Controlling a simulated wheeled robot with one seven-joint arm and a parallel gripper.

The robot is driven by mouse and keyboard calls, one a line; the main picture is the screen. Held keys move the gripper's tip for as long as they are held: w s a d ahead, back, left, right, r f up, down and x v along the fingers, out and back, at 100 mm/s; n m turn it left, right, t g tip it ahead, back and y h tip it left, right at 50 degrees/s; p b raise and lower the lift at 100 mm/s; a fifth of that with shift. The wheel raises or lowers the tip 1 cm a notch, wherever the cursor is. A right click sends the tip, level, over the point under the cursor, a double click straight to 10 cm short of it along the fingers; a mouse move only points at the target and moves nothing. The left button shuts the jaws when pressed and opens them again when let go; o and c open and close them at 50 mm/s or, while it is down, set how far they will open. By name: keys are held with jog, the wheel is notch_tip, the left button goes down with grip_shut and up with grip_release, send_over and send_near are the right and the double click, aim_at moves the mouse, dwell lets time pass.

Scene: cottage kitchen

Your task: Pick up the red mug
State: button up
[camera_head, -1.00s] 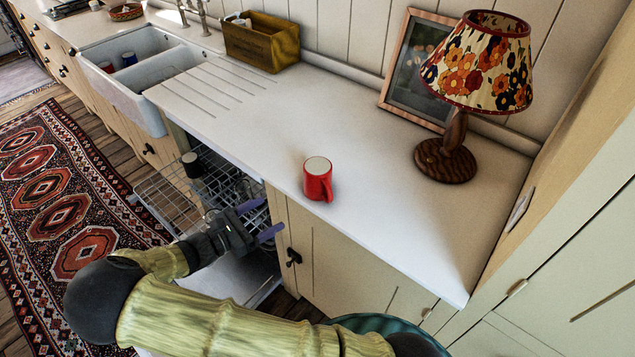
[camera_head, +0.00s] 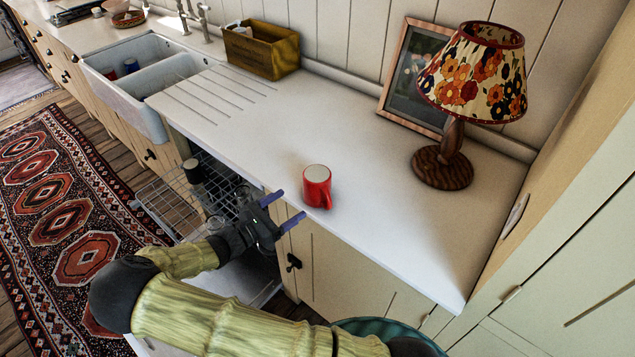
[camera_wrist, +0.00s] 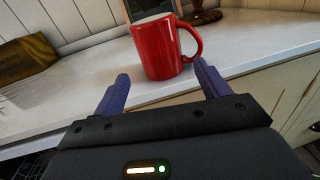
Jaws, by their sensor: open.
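The red mug (camera_head: 317,187) stands upright near the front edge of the white counter (camera_head: 375,215). Its handle points toward the front right in the head view. My gripper (camera_head: 287,208) is open and empty, just in front of the counter edge, to the left of the mug and apart from it. In the wrist view the mug (camera_wrist: 162,48) stands ahead of my gripper (camera_wrist: 162,88), between the lines of the two blue fingers.
A lamp (camera_head: 442,167) and a picture frame (camera_head: 398,122) stand behind the mug to the right. A wooden box (camera_head: 262,50) is at the back left. An open dishwasher rack (camera_head: 170,200) lies below the counter on the left. The counter around the mug is clear.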

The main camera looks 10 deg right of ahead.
aim_at(306, 193)
jog(key=x, duration=0.4)
jog(key=shift+w+p, duration=0.1)
jog(key=shift+p, duration=0.25)
jog(key=p+x, duration=0.1)
jog(key=x, duration=0.1)
jog(key=p+x, duration=0.1)
jog(key=x, duration=0.1)
jog(key=shift+w+d+r, duration=0.2)
jog(key=shift+d, duration=0.15)
jog(key=shift+w+d+f, duration=0.1)
jog(key=shift+d, duration=0.1)
jog(key=c, duration=0.9)
